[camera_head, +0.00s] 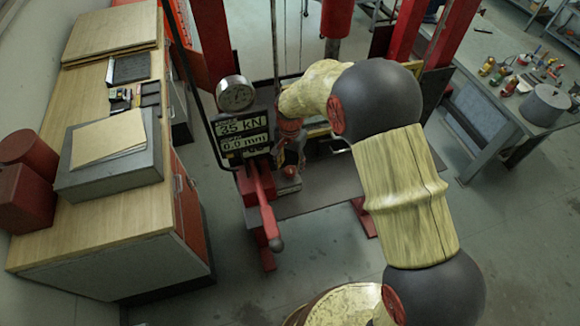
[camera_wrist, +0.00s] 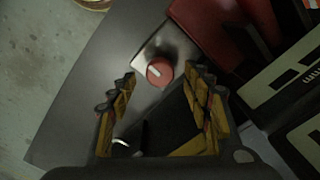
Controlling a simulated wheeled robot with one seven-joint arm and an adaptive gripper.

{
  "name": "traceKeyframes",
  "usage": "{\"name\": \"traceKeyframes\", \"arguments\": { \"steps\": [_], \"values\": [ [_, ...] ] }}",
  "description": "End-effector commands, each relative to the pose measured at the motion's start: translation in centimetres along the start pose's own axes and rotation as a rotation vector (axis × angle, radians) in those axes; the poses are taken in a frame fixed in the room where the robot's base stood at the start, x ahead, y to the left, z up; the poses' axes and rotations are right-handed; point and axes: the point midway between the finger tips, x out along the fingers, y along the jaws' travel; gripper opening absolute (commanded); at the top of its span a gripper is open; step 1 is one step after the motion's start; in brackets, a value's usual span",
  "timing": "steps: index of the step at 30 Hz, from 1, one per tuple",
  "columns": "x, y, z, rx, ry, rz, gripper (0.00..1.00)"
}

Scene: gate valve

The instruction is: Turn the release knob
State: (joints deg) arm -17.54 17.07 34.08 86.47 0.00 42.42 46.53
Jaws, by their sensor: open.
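The release knob (camera_wrist: 159,72) is a round red knob with a pale pointer mark. It sits on a bright metal block on a dark grey plate (camera_wrist: 85,95) in the wrist view. My gripper (camera_wrist: 160,78) is open, its black-and-yellow fingers on the left and right of the knob in the picture. The knob appears between the fingertip lines and a little beyond them; no contact is visible.
A display (camera_head: 242,137) with kN and mm readings and a round gauge (camera_head: 235,94) stand just left of my gripper. A red lever (camera_head: 265,212) sticks out in front. Red press posts (camera_head: 213,45) rise behind. A wooden-topped cabinet (camera_head: 115,215) stands left, a workbench (camera_head: 490,55) right.

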Motion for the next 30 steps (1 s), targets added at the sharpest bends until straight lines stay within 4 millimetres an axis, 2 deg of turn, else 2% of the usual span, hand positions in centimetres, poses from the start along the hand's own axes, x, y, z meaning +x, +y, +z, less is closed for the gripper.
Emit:
{"name": "traceKeyframes", "arguments": {
  "steps": [6, 17, 30],
  "values": [
    [2.0, 0.0, 0.0, 0.000, 0.000, 0.000, 0.50],
    [2.4, 0.0, 0.0, 0.000, 0.001, -0.001, 0.49],
    [2.4, 0.0, 0.0, 0.000, 0.001, -0.001, 0.24]
  ]
}}
